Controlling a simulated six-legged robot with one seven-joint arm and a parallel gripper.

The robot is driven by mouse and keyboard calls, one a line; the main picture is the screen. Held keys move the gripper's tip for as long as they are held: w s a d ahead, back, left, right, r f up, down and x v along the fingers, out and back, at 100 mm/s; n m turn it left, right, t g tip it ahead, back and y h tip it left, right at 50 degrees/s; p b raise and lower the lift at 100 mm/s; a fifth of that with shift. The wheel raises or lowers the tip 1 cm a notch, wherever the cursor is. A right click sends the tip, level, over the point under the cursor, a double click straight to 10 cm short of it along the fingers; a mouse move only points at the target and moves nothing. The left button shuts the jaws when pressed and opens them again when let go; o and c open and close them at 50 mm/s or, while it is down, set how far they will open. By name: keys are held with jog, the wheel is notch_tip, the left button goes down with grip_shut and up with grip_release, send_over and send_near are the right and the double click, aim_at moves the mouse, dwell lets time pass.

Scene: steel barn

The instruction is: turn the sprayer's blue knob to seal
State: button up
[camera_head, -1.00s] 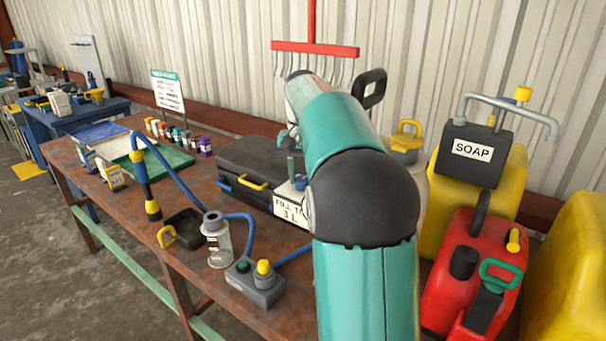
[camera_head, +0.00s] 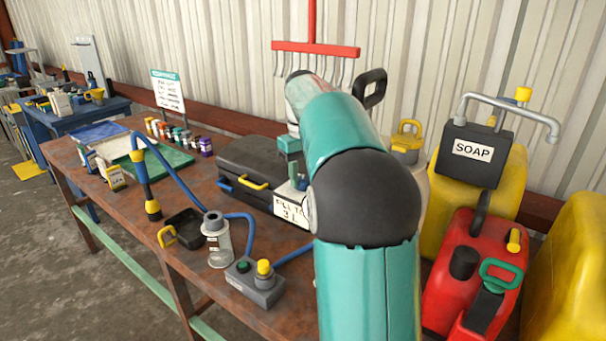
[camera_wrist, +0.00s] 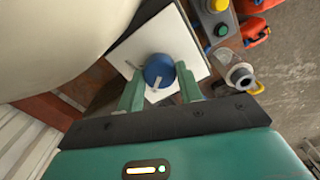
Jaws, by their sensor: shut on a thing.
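The blue knob (camera_wrist: 159,71) shows in the wrist view, round with a pale mark on its lower part, in front of a white plate (camera_wrist: 192,44). My gripper (camera_wrist: 160,88) has its two green fingers on either side of the knob and is shut on it. The sprayer's cream tank (camera_wrist: 60,35) fills the upper left of the wrist view. In the head view my arm hides most of the sprayer; its yellow top handle (camera_head: 408,132) and the "FILL TO 3 L" sign (camera_head: 291,209) show beside my arm. The knob is hidden there.
On the bench stand a grey control box (camera_head: 254,284) with a green and a yellow button, a clear canister (camera_head: 218,243), a black case (camera_head: 262,165) and a blue hose (camera_head: 180,180). Right of my arm are a red can (camera_head: 470,270) and a yellow soap container (camera_head: 512,200).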

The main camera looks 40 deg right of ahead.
dwell(0.4)
jog(key=o, duration=1)
jog(key=shift+r, duration=0.1)
notch_tip(320, 180, up, 14)
jog(key=shift+f, duration=0.15)
